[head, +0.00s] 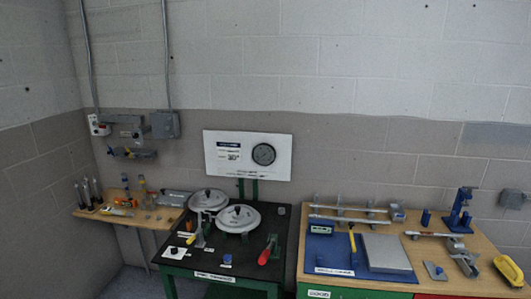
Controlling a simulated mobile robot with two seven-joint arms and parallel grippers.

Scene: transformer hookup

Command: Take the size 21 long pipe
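Long grey pipes or bars (345,219) lie crosswise toward the back of the wooden workbench (455,283) on the right. A second long bar (349,208) lies just behind, among small upright grey supports. No size marks are readable on them, so I cannot tell which one is size 21. Neither of my grippers is in view.
A blue mat (316,267) on the right bench carries a grey plate (386,252) and a yellow-handled tool (352,241). A blue stand (460,211) and yellow item (509,270) are right. A black-topped table (205,261) holds round metal pieces (238,219). A wooden shelf (135,219) is left.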

